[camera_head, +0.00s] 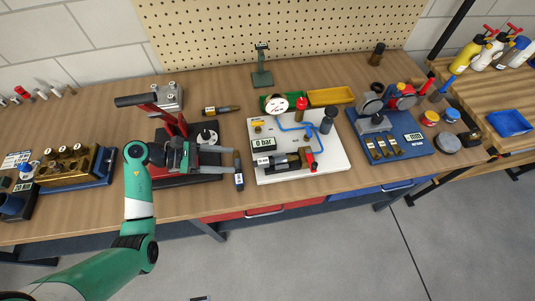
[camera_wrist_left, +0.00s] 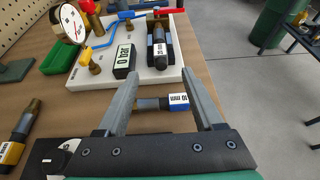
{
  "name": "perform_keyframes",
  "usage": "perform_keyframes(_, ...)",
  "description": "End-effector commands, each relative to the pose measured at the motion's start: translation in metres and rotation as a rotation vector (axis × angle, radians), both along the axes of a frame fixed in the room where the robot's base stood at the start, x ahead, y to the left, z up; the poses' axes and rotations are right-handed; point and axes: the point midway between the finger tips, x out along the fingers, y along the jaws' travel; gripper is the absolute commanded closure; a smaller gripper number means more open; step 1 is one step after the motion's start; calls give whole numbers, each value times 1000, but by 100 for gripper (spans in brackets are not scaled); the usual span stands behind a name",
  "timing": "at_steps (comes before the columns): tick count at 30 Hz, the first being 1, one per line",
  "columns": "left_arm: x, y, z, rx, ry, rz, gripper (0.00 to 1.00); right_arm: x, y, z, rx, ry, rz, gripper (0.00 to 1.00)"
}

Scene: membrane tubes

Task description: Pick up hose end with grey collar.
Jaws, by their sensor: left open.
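A short dark hose end (camera_head: 239,170) lies on the bench just left of the white board. In the left wrist view this hose end (camera_wrist_left: 150,103) lies crosswise between my finger lines, with a white 10 mm label and a blue band; its collar looks dark grey. My left gripper (camera_head: 233,160) is open, its fingers pointing right toward it; the wrist view shows the gap between them empty (camera_wrist_left: 160,73). Whether the fingers are level with the hose end or above it is unclear. Another hose end (camera_head: 222,110), with a yellow band, lies further back. My right gripper is not in view.
The white board (camera_head: 335,165) with gauge, blue tubing, 0 bar display and a clamped dark fitting (camera_head: 280,160) stands close to the right. A red-handled press (camera_head: 172,120) is beside my left gripper. The bench's front edge is near.

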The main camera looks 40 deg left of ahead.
Motion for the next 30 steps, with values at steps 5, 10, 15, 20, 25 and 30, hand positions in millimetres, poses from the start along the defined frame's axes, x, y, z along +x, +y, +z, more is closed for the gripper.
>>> perform_keyframes(5, 0, 5, 0, 1, -3, 15, 31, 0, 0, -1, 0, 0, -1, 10)
perform_keyframes(10, 21, -13, -12, 1, -3, 10, 31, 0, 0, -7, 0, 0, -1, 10)
perform_keyframes(15, 42, -28, -21, 2, -5, 11, 31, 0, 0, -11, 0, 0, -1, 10)
perform_keyframes(20, 47, -31, -22, 2, -5, 14, 31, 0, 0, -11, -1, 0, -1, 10)
perform_keyframes(25, 59, -45, -28, 2, -7, 9, 31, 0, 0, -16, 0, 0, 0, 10)
perform_keyframes(30, 79, -62, -37, 2, -7, 12, 31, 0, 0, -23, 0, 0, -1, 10)
